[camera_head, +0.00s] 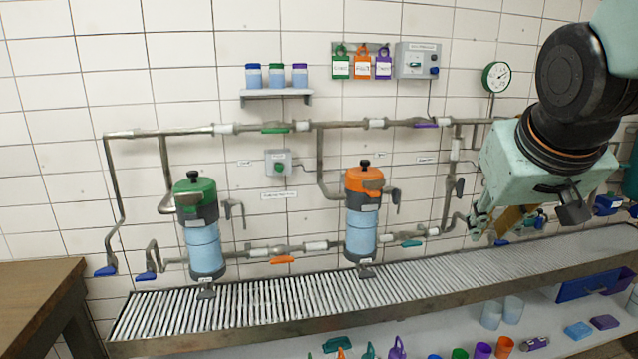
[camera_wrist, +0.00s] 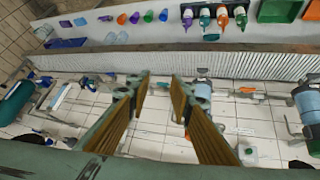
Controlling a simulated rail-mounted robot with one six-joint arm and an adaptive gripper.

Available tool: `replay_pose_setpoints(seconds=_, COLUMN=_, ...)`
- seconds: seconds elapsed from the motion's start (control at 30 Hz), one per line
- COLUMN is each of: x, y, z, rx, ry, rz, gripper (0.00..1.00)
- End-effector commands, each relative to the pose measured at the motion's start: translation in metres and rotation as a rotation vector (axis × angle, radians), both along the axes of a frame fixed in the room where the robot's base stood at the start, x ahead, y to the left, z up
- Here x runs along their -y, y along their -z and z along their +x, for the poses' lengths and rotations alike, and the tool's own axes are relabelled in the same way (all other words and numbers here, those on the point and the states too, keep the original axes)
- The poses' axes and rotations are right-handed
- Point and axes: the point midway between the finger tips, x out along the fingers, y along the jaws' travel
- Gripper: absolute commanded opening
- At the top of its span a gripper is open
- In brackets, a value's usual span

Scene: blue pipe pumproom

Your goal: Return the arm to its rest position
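My gripper (camera_wrist: 158,95) shows in the wrist view with its two fingers spread apart and nothing between them. The tiled wall and pipes lie beyond the gap. In the head view my arm comes in from the upper right, and my gripper (camera_head: 510,222) hangs at the right in front of the wall pipes. Its fingertips are partly hidden there by the gripper body. It appears apart from the pipes and the rack.
A gauge (camera_head: 496,77) and control box (camera_head: 417,61) are on the wall. A wooden table (camera_head: 35,290) stands at left.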

Motion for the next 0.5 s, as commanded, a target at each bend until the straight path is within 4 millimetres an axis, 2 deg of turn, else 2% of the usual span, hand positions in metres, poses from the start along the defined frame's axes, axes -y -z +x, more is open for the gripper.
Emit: replay_pose_setpoints(seconds=0.5, x=-0.053, y=0.024, z=-0.139, rx=-0.166, ry=-0.029, rz=0.072, gripper=0.20)
